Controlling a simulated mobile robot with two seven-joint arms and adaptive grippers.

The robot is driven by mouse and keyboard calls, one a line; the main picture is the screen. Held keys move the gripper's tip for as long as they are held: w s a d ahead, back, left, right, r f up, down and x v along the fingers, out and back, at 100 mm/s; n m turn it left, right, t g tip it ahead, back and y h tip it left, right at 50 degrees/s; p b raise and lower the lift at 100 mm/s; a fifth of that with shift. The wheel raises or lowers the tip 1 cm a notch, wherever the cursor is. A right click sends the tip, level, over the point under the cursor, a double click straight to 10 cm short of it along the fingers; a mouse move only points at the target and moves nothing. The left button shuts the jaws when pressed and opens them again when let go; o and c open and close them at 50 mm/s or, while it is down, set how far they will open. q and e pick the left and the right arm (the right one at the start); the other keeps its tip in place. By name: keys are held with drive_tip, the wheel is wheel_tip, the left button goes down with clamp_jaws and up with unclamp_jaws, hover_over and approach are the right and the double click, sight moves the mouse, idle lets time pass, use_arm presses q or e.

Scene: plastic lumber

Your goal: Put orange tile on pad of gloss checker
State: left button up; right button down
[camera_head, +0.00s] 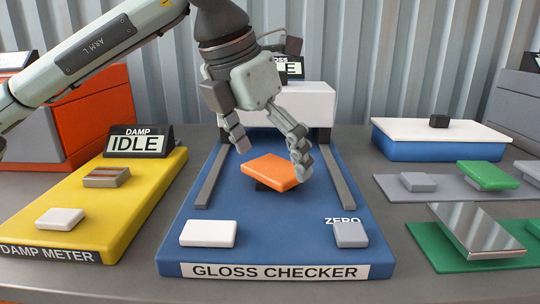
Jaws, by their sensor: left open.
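The orange tile (275,171) is over the blue gloss checker (285,220), between its two grey rails. It looks slightly tilted, with a small dark piece, perhaps the pad (262,187), showing under its front left edge. Most of that dark piece is hidden by the tile. My left gripper (272,160) is open above the tile, with one finger to its left and the other close to its right edge. I cannot tell whether the right finger touches it. My right gripper is not in view.
The checker carries a white block (208,233) and a grey ZERO block (350,235) at its front. A yellow damp meter (120,205) reading IDLE stands left. Grey (400,195) and green (436,250) mats with tiles lie right. A white-topped blue box (440,145) stands behind them.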

use_arm(q)
drive_tip(key=shift+r, duration=0.4)
drive_tip(key=v, duration=1.1)
drive_tip(key=shift+r+p, duration=0.2)
drive_tip(key=shift+p, duration=0.2)
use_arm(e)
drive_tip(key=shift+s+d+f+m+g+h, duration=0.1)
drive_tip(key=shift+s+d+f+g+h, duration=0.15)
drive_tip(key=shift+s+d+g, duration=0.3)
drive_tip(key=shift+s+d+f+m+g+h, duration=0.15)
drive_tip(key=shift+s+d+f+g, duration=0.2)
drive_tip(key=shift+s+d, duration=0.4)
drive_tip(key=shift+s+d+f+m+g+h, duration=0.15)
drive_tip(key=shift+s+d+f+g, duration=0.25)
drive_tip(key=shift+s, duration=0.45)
use_arm(q)
drive_tip(key=shift+s+a, duration=0.1)
